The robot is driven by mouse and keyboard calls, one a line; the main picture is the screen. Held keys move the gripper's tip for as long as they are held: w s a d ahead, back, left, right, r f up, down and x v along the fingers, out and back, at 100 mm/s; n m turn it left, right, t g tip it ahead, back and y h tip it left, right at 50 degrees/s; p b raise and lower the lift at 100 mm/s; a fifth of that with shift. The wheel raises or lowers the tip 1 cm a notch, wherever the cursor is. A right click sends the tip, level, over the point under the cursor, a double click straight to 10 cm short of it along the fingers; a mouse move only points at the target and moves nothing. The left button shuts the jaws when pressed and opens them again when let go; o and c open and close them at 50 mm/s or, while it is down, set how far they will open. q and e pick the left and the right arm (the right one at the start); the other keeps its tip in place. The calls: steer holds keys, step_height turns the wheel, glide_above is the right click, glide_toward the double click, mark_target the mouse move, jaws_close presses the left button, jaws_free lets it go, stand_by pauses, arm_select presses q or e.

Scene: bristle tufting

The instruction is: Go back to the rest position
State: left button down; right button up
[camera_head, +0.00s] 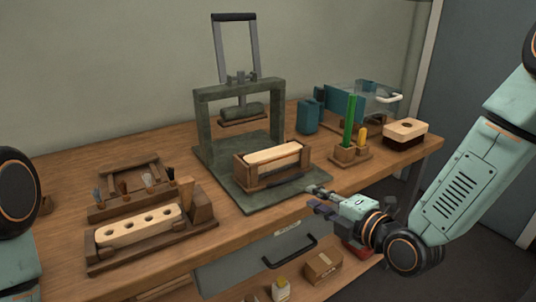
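My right gripper (314,197) is in front of the bench's front edge, just right of the press base. Its two fingers are apart with nothing between them. Its arm comes in from the right edge. Of my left arm, only a rounded joint and a link show at the left edge; the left gripper is out of view. The press (203,122) stands on the wooden bench (130,160) with its handle up. A wooden fixture (276,178) with a pale block (272,155) sits on the press base, under and in front of the press head.
At left, a pale block with several holes (140,226) lies in a wooden holder, before a tuft rack (130,187). At right are a green stick (349,122) in a stand, a brush-like block (405,133) and a clear-sided box (365,100). A drawer (240,262) and carton (322,266) are below.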

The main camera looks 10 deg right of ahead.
steer(key=s+f+m+g+h, duration=0.3)
steer(key=s+f+m+g, duration=0.55)
steer(key=f+m, duration=0.8)
steer(key=s+f+m+g+h, duration=0.1)
steer(key=s+f+m+g, duration=0.2)
steer(key=s, duration=0.9)
steer(key=s+f+m+g+h, duration=0.1)
steer(key=s+f+m+g, duration=0.2)
steer(key=s+f, duration=0.5)
steer(key=s, duration=0.5)
steer(key=shift+s+d, duration=0.25)
steer(key=shift+d, duration=0.15)
